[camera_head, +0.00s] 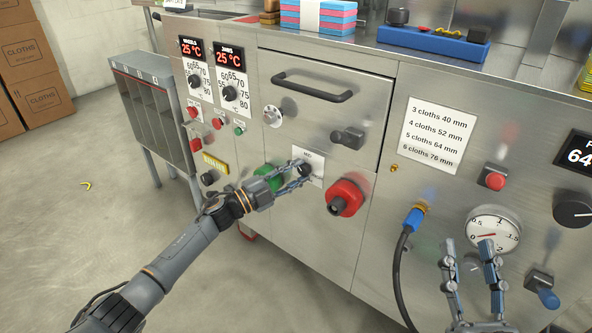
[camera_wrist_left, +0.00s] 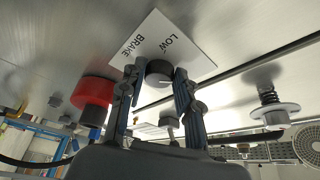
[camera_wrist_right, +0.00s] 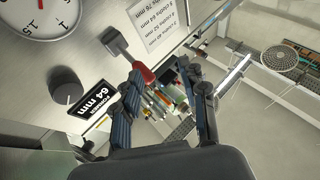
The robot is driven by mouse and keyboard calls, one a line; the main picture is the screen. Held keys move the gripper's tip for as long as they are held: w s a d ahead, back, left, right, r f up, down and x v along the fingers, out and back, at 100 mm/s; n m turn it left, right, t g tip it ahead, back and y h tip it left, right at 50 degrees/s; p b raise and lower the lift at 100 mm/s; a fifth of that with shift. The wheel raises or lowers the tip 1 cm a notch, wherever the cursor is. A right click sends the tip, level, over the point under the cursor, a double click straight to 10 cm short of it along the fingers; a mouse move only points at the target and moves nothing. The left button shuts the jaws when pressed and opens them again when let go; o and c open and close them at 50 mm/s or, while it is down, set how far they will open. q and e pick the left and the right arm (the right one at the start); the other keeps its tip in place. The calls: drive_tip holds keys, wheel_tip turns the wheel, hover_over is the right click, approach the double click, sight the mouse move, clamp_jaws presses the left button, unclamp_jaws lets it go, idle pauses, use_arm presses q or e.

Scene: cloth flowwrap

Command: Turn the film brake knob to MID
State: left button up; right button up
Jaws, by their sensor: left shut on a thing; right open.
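The film brake knob (camera_wrist_left: 159,73) is small and dark with a pale pointer line, on a white label plate (camera_wrist_left: 190,40) in the left wrist view. The words BRAKE and LOW read there; the rest of the scale is hidden. In the head view the label (camera_head: 313,156) sits on the steel front, right of a green button. My left gripper (camera_head: 299,178) is shut on the knob, one finger on each side; its fingers partly hide the knob in the head view. My right gripper (camera_head: 468,252) is open and empty, in front of the pressure gauge (camera_head: 493,231).
A red knob (camera_head: 345,196) stands out just right of the brake knob, and a green button (camera_head: 268,177) just left. A drawer handle (camera_head: 312,87) and a dark latch (camera_head: 347,137) project above. A blue-ended hose (camera_head: 413,221) hangs between my grippers.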

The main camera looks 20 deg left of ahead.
use_arm(q)
drive_tip(key=m+p, duration=0.1)
drive_tip(key=m+g, duration=0.1)
drive_tip(key=m, duration=0.1)
drive_tip(key=shift+r+p, duration=0.3)
drive_tip(key=shift+p, duration=0.1)
drive_tip(key=shift+r+m+g+y+p, duration=0.1)
drive_tip(key=shift+m+g+y+p, duration=0.3)
drive_tip(key=shift+m+p, duration=0.6)
use_arm(e)
wheel_tip(320, 180, down, 14)
drive_tip(key=d+g+h, duration=0.2)
drive_tip(key=g+h, duration=0.1)
drive_tip(key=g, duration=0.6)
use_arm(q)
drive_tip(key=shift+m+g+p, duration=0.3)
drive_tip(key=shift+m+p, duration=0.3)
drive_tip(key=shift+m, duration=0.3)
drive_tip(key=shift+m+y+p, duration=0.4)
drive_tip(key=shift+m+p, duration=0.2)
drive_tip(key=shift+m, duration=0.1)
use_arm(e)
drive_tip(key=s+d+f+g+h, duration=0.1)
drive_tip(key=s+d+f+g, duration=0.1)
drive_tip(key=s+f+g, duration=0.2)
drive_tip(key=s+d+f+m+g+h, duration=0.1)
drive_tip(key=s+f+g, duration=0.3)
drive_tip(key=s, duration=0.5)
drive_tip(key=shift+d+f, duration=0.55)
drive_tip(key=shift+d, duration=0.35)
